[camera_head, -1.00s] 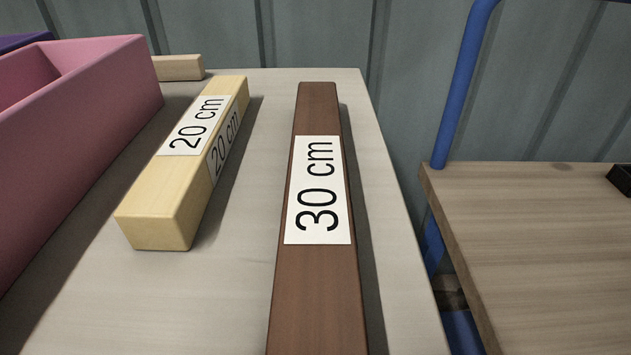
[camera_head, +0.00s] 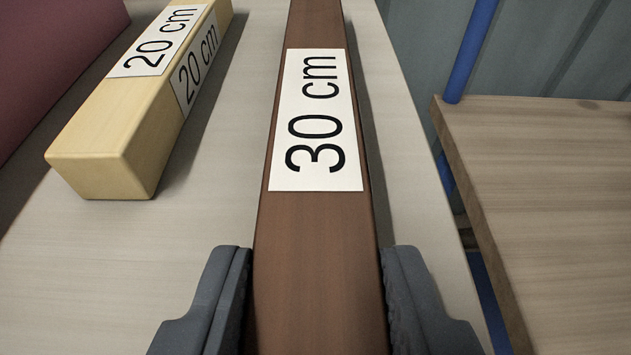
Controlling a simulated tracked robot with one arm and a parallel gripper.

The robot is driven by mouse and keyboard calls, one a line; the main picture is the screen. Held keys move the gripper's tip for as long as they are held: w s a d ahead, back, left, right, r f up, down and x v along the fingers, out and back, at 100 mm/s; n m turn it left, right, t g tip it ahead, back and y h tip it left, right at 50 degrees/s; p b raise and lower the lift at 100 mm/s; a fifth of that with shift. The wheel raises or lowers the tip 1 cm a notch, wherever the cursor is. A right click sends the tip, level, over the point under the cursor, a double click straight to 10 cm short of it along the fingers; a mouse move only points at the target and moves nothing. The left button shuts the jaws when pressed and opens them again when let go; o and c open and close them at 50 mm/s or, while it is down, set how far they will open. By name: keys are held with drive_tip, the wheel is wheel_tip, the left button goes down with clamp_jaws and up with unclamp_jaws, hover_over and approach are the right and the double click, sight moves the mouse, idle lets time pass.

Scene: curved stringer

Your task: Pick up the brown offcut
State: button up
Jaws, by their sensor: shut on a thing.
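The brown offcut (camera_head: 315,235) is a long dark-brown bar with a white "30 cm" label on its top. It runs from the bottom middle of the view up past the top edge. My gripper (camera_head: 318,290) is at the bottom of the view with one dark grey finger on each side of the bar. It is shut on the brown offcut near its close end. The bar's lower end is hidden below the frame edge. I cannot tell whether the bar touches the bench or is just above it.
A pale yellow bar (camera_head: 110,130) labelled "20 cm" lies to the left on the light bench top (camera_head: 165,270). A dark pink box (camera_head: 50,60) stands at the far left. To the right, past a gap, are a wooden surface (camera_head: 560,200) and a blue post (camera_head: 470,50).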

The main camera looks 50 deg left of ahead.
wheel_tip(320, 180, up, 2)
drive_tip(key=shift+p, duration=0.35)
drive_tip(key=shift+s+r+p, duration=0.1)
drive_tip(key=shift+r+p, duration=0.2)
drive_tip(key=shift+r, duration=0.65)
drive_tip(key=s+d, duration=0.1)
drive_tip(key=s, duration=0.2)
drive_tip(key=s+d, duration=0.1)
drive_tip(key=s, duration=0.2)
drive_tip(key=s+d+p, duration=0.1)
drive_tip(key=s, duration=0.2)
drive_tip(key=shift+s+r, duration=0.3)
drive_tip(key=shift+s, duration=0.05)
drive_tip(key=s+b, duration=0.1)
drive_tip(key=b, duration=0.2)
drive_tip(key=s+d+b, duration=0.1)
drive_tip(key=s+b, duration=0.1)
drive_tip(key=b, duration=0.1)
drive_tip(key=shift+f+b, duration=0.1)
drive_tip(key=shift+b, duration=0.2)
drive_tip(key=shift+s+b, duration=0.1)
drive_tip(key=shift+b, duration=0.6)
